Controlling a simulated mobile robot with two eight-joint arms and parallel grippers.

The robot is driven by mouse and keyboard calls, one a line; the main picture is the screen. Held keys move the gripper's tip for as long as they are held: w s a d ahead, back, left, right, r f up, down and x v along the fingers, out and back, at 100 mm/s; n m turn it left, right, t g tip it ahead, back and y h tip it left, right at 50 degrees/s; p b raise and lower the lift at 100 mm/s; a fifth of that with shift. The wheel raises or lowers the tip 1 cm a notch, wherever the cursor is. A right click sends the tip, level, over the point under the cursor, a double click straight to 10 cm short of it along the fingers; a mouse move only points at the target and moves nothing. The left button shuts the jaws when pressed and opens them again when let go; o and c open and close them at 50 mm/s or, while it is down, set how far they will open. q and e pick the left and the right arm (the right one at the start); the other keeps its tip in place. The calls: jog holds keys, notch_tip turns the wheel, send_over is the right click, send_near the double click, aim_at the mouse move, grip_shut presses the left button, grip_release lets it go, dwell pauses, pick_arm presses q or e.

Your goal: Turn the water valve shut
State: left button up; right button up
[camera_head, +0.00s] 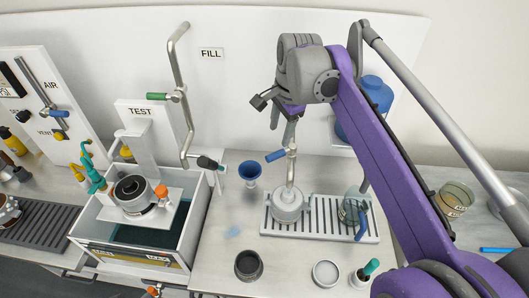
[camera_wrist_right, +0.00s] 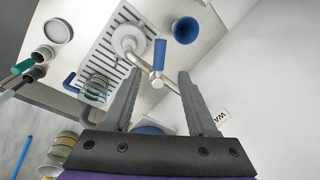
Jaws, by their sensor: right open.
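The water valve has a blue lever handle (camera_head: 275,156) on a silver pipe (camera_head: 291,160), left of the pipe and crosswise to it. In the right wrist view the blue handle (camera_wrist_right: 160,53) shows at and just beyond the fingertips, in the gap between them. My right gripper (camera_head: 268,108) is open and empty, up and back from the valve in the head view; its two grey fingers (camera_wrist_right: 159,75) show in the wrist view. I see no contact with the handle. A sign starting "WA" (camera_wrist_right: 220,116) is partly hidden by a finger. My left gripper is not in view.
A round metal vessel (camera_head: 287,207) stands below the pipe on a slotted drain tray (camera_head: 322,232). A blue funnel (camera_head: 250,171) is left of the valve. A glass jar (camera_head: 352,208) sits right on the tray. My purple arm covers the right side. A test tank (camera_head: 187,240) stands left.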

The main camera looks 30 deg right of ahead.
aim_at(275, 154)
jog(key=f, duration=0.3)
jog(key=w+f, duration=0.1)
jog(key=f, duration=0.2)
jog(key=w+f, duration=0.1)
jog(key=f, duration=0.2)
jog(key=shift+f, duration=0.4)
grip_shut()
dwell(0.9)
